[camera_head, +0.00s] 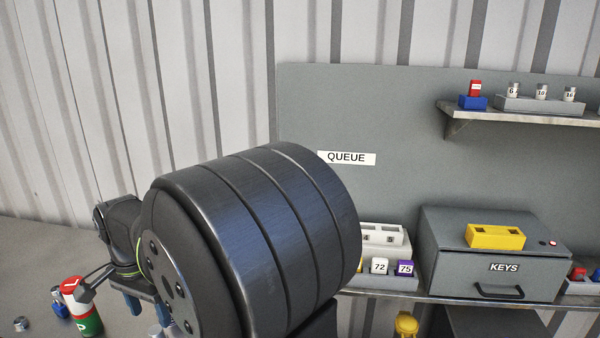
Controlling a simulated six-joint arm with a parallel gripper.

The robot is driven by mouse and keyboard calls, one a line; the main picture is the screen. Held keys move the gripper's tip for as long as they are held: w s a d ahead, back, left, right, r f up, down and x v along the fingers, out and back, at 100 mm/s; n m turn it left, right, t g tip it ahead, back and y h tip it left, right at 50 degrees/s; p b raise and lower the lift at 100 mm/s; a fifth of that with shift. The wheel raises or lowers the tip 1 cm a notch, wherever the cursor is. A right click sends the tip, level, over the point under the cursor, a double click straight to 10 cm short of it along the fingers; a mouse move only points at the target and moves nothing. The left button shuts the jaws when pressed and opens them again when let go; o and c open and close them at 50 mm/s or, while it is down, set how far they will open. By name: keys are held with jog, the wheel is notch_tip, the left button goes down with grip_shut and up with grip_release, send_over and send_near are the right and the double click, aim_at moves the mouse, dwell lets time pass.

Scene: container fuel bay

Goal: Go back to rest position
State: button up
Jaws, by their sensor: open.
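My gripper (112,292) shows at the lower left, low over the grey surface, partly hidden by my large dark arm link in the foreground. It is open. A dark finger-like part overlaps the upper edge of a red, white and green can (88,318). I cannot tell whether they touch. The space between the jaws is not clearly seen.
A small blue item (59,308) and a metal piece (21,324) lie left of the can. At right are a grey KEYS box (457,268) with a yellow block (495,237), blocks 72 (380,266) and 75 (404,268), and a wall shelf (520,117).

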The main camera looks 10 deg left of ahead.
aim_at(155, 329)
notch_tip(155, 329, down, 8)
jog(key=shift+r, duration=1.95)
jog(key=shift+f, duration=0.15)
